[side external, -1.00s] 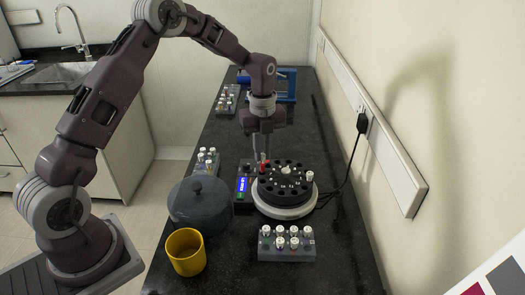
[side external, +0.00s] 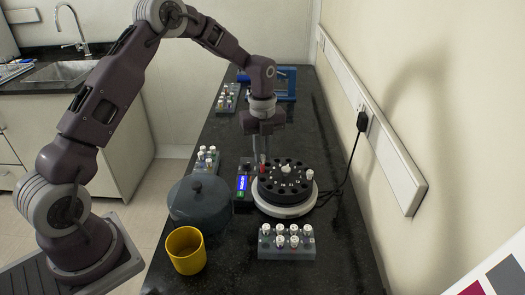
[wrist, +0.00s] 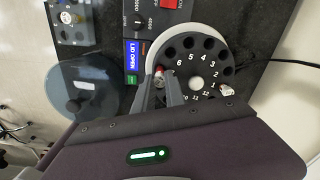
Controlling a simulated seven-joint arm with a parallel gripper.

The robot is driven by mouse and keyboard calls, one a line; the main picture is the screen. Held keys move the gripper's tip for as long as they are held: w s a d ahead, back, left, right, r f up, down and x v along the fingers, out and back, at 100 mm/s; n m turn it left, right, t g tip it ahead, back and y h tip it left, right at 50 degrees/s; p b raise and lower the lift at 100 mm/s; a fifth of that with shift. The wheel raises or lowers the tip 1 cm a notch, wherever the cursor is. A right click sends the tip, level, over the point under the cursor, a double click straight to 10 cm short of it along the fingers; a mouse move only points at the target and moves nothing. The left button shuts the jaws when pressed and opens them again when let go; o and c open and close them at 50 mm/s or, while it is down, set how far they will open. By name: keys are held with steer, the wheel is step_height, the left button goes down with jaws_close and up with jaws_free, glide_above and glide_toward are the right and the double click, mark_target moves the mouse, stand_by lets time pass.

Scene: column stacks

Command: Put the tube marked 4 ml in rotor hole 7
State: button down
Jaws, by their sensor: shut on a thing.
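My gripper (side external: 262,160) is shut on a tube with red on it (wrist: 159,71) at the left edge of the black rotor (side external: 288,190). I cannot read the tube's marking. In the wrist view, my fingertips (wrist: 159,82) are beside the number 6 side of the rotor (wrist: 197,63). Hole 7 and its number are hidden by the fingers, and I cannot tell how far the tube's lower end is into a hole. A white-capped tube (side external: 310,174) stands at the opposite side of the rotor, near number 1 or 12 in the wrist view.
The centrifuge panel (side external: 243,184) reads LID OPEN. A round grey lid (side external: 200,205) lies to the left, with a yellow cup (side external: 185,252) in front. Tube racks stand at the front (side external: 287,250), at the left (side external: 207,158) and further back (side external: 228,97).

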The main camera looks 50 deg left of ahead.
steer(key=shift+f, duration=0.1)
stand_by(0.3)
steer(key=shift+f, duration=1.1)
steer(key=shift+f, duration=0.2)
steer(key=c, duration=1)
jaws_free()
steer(key=shift+r, duration=3.05)
